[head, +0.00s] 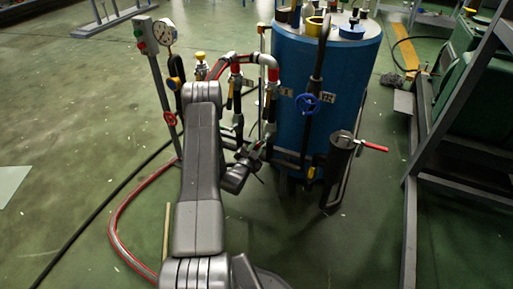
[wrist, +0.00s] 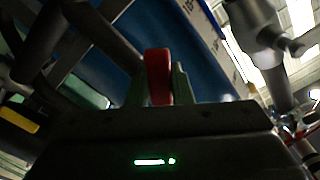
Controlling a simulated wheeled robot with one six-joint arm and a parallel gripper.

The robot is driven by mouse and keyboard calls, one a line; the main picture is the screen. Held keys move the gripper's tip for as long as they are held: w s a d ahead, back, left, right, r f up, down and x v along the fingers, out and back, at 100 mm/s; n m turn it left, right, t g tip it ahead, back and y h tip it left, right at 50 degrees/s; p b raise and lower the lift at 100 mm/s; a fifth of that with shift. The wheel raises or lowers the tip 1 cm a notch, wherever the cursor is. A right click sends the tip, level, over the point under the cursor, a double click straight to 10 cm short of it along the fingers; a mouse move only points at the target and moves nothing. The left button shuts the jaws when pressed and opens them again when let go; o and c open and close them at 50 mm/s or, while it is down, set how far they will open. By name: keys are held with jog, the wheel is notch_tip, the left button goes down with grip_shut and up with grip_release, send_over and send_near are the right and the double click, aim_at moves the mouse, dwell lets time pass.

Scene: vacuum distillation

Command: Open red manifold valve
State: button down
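In the wrist view a red handle (wrist: 158,75) stands between the two greenish fingers of my gripper (wrist: 160,92). The fingers lie close against both of its sides, with no clear gap, so my gripper looks shut on it. The valve body below the handle is hidden by the gripper's housing. In the head view my arm bends down in front of the manifold pipes, and my gripper (head: 262,152) is low by the blue tank's left side, small and dark. The held handle cannot be made out there.
The blue tank (head: 325,95) has a blue handwheel (head: 307,103) on its front. A red lever (head: 373,147) sticks out at right. A gauge stand (head: 157,85) with a red handwheel (head: 170,118) is at left. A red hose (head: 115,225) curves over the floor. A grey frame is at right.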

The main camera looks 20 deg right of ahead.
jog(key=shift+s+f, duration=0.1)
jog(key=n+b, duration=0.2)
jog(key=shift+s+d+f+b, duration=0.3)
jog(key=shift+s+d+f, duration=0.05)
jog(key=shift+f, duration=0.05)
jog(key=shift+s+d+f+n+b, duration=0.1)
jog(key=shift+s+d+n+b, duration=0.25)
jog(key=shift+n+b, duration=0.5)
jog(key=shift+s+d+n+b, duration=0.3)
jog(key=shift+s+n+b, duration=0.1)
jog(key=shift+n, duration=0.85)
jog(key=c, duration=1.3)
grip_release()
jog(key=p+v, duration=0.2)
jog(key=v, duration=1.1)
jog(key=shift+s+a+p, duration=0.25)
jog(key=shift+s+p, duration=0.05)
jog(key=shift+p, duration=0.05)
